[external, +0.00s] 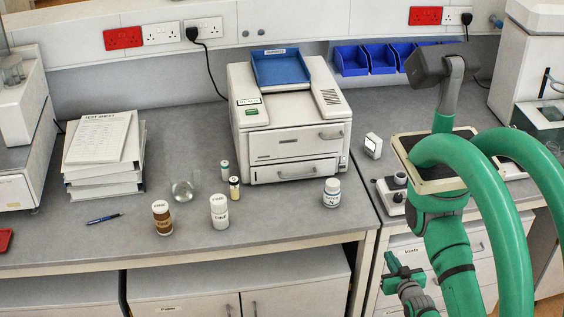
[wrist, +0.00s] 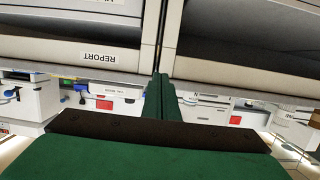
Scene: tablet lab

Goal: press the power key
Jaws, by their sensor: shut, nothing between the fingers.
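The white machine (external: 290,125) stands at the back of the bench, with a blue tray (external: 281,68) on top. My gripper (external: 393,268) hangs low at the right, in front of the drawers and below the bench top, well apart from the machine. In the wrist view its green fingers (wrist: 161,88) are together and empty. I cannot make out the machine's key in the wrist view.
Brown and white bottles (external: 162,217), a glass beaker (external: 182,190) and small vials stand left of and before the machine. A white-capped bottle (external: 332,192) stands at its front right. Binders (external: 103,160) and a pen (external: 104,219) lie left. The bench edge lies between gripper and machine.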

